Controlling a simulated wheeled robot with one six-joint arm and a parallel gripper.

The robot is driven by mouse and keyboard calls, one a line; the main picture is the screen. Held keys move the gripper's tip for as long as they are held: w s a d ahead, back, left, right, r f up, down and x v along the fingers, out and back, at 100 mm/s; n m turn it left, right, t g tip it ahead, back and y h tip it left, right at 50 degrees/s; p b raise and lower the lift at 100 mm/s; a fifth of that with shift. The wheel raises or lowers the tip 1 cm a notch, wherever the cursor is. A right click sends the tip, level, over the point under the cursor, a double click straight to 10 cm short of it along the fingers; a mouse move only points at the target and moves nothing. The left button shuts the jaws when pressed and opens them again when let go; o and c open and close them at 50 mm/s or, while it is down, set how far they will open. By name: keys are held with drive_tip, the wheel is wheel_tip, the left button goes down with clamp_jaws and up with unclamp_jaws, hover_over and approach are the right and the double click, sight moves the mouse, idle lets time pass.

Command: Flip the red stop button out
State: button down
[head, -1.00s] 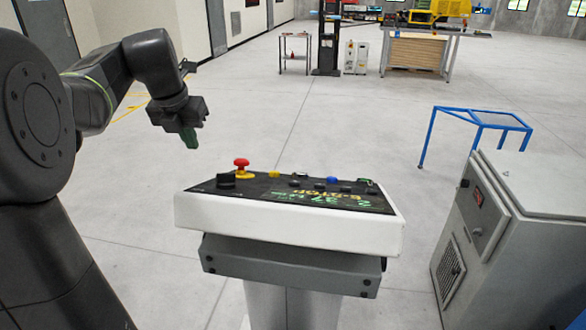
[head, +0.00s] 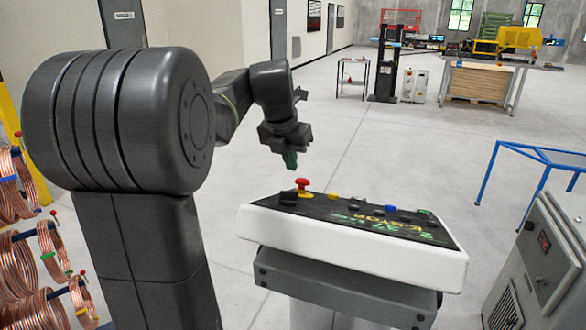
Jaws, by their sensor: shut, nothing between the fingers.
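The red stop button (head: 302,185) is a red mushroom head on a yellow base at the left back of the control panel (head: 350,248). The panel has a black sloped top, a white front and a grey pedestal. My gripper (head: 290,163) hangs above and slightly left of the red button, apart from it. Its green fingertips point down and are shut with nothing between them. How far it is from the button in depth is hard to tell.
Black, yellow, blue and green controls sit on the panel top beside the red button. A grey cabinet (head: 548,255) stands at the right, with a blue frame table (head: 535,155) behind it. Copper coils (head: 40,255) hang on a rack at the left. The floor behind the panel is clear.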

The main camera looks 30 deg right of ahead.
sight(302, 185)
drive_tip(key=p+x, duration=0.1)
drive_tip(key=x, duration=0.7)
drive_tip(key=shift+d+f, duration=0.1)
drive_tip(key=shift+f, duration=0.15)
